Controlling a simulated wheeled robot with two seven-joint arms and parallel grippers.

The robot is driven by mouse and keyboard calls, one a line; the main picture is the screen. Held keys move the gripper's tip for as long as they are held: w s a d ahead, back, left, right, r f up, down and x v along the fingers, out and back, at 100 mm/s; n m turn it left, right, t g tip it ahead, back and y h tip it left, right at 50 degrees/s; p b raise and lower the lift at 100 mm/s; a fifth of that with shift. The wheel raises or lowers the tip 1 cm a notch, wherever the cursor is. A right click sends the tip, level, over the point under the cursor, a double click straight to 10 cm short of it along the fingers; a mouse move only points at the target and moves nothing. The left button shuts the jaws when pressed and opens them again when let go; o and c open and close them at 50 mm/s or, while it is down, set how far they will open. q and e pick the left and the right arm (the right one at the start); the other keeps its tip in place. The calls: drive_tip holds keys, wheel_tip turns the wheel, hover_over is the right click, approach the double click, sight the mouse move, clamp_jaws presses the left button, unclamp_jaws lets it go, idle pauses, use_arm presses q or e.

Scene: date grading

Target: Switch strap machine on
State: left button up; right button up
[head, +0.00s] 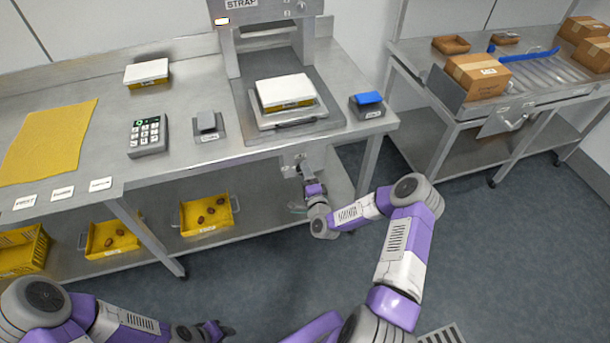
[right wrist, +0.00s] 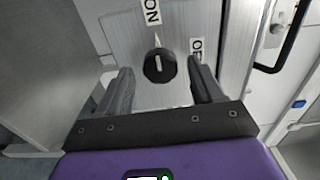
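The strap machine (head: 262,30) stands at the back of the table, with a white-topped yellow box (head: 286,90) on its plate. Its dark round switch knob (right wrist: 159,66) shows in the right wrist view on a pale panel. An ON label (right wrist: 151,11) is above the knob and an OFF label (right wrist: 197,48) is to its upper right. My right gripper (right wrist: 160,82) is open, its fingers on either side of the knob with gaps showing. In the head view my right gripper (head: 303,172) is at the panel below the table's front edge. My left gripper (head: 222,331) is low at the bottom edge, its opening unclear.
A keypad (head: 147,136), a small grey device (head: 208,126) and a blue-topped device (head: 367,104) stand on the table. Yellow trays (head: 206,214) with dates are on the lower shelf. A second bench with cardboard boxes (head: 478,76) is at right. The floor between is clear.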

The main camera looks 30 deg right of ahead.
drive_tip(key=shift+a, duration=0.1)
drive_tip(key=p+v, duration=0.1)
drive_tip(key=v, duration=0.6)
drive_tip(key=shift+s, duration=0.3)
drive_tip(key=s+a+f+n+g+y, duration=0.2)
drive_tip(key=a+f+n+g+y, duration=0.15)
drive_tip(key=a, duration=0.45)
drive_tip(key=s+a+f+n+g+y, duration=0.1)
drive_tip(key=a+f+n+g+y, duration=0.3)
drive_tip(key=a, duration=0.3)
drive_tip(key=s+a+f+n+g, duration=0.1)
drive_tip(key=s+a+n+g, duration=0.1)
drive_tip(key=s, duration=0.4)
drive_tip(key=s+a+f+n+g, duration=0.1)
drive_tip(key=s+a+n+g, duration=0.2)
drive_tip(key=s, duration=0.4)
drive_tip(key=s+a+f+n+g+y+p, duration=0.1)
drive_tip(key=s+a+n+g, duration=0.2)
drive_tip(key=s+n+g, duration=0.1)
drive_tip(key=shift+s+n, duration=0.75)
drive_tip(key=shift+s, duration=0.4)
